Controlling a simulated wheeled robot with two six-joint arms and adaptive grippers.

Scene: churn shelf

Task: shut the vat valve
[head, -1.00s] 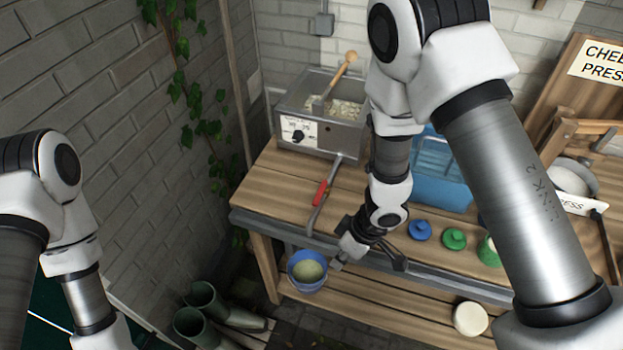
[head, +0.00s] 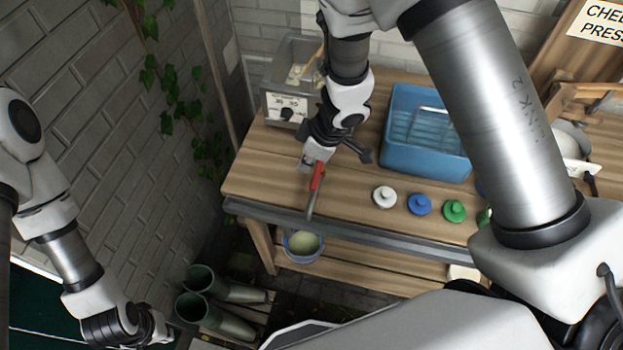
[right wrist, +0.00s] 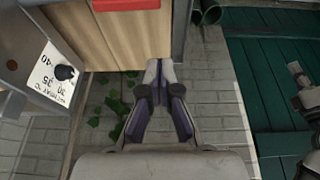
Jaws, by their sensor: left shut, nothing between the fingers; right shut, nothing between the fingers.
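The steel vat (head: 275,75) stands at the back left of the bench, with a dial on its front and curds inside. Its valve has a red lever (head: 318,177) over the outlet pipe (head: 311,205), lying roughly along the pipe. My right gripper (head: 313,157) is shut and empty at the vat end of the lever; I cannot tell whether it touches. In the right wrist view its fingertips (right wrist: 156,66) are together, and the red lever (right wrist: 125,4) is at the top edge. My left gripper (head: 157,330) is shut, low at left, away from the bench.
A blue bowl (head: 302,245) with pale liquid stands below the pipe end on the lower shelf. A blue crate (head: 400,150) and a row of white, blue and green lidded pieces (head: 384,197) stand to the right. Boots (head: 205,280) are on the floor. A brick wall closes the left.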

